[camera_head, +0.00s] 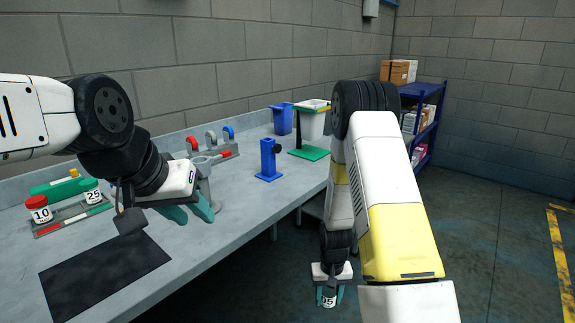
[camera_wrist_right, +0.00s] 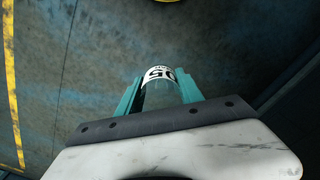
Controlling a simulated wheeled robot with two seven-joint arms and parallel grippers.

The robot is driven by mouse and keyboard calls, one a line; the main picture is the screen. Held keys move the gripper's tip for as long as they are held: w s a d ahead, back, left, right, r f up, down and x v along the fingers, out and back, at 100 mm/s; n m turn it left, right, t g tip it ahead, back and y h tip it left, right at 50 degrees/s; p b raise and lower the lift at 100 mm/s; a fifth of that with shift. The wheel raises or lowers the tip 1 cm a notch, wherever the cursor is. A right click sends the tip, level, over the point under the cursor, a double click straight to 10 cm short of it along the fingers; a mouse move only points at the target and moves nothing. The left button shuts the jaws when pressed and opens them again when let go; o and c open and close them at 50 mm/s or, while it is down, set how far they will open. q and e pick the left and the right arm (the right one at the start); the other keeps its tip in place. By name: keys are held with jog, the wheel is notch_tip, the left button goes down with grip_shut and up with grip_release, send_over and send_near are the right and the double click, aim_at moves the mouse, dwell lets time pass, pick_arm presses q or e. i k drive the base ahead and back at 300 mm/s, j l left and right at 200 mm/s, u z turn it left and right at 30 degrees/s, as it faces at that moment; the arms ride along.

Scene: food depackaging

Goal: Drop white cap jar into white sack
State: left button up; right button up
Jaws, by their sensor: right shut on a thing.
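A jar (camera_head: 328,301) with a white, numbered top is between the teal fingers of my right gripper (camera_head: 328,292). The gripper is shut on it, low over the floor in front of the bench. In the right wrist view the jar (camera_wrist_right: 158,75) shows its white numbered part between the fingertips of the gripper (camera_wrist_right: 158,90). A white sack-like container (camera_head: 313,122) stands at the bench's far end beside a green-based stand, well away from the jar. My left gripper (camera_head: 192,212) is over the bench's front edge, its teal fingers apart and empty.
The bench (camera_head: 225,180) holds a red-cap jar (camera_head: 39,210) and a green-cap jar (camera_head: 91,190) in a tray, a black mat (camera_head: 105,275), a blue stand (camera_head: 269,160) and a blue bin (camera_head: 282,118). A blue shelf (camera_head: 432,130) stands behind. The floor at right is clear.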

aim_at(314, 138)
jog(key=i+l+u, duration=0.15)
jog(key=l+u, duration=0.6)
jog(key=i+l, duration=0.05)
jog(key=l, duration=0.1)
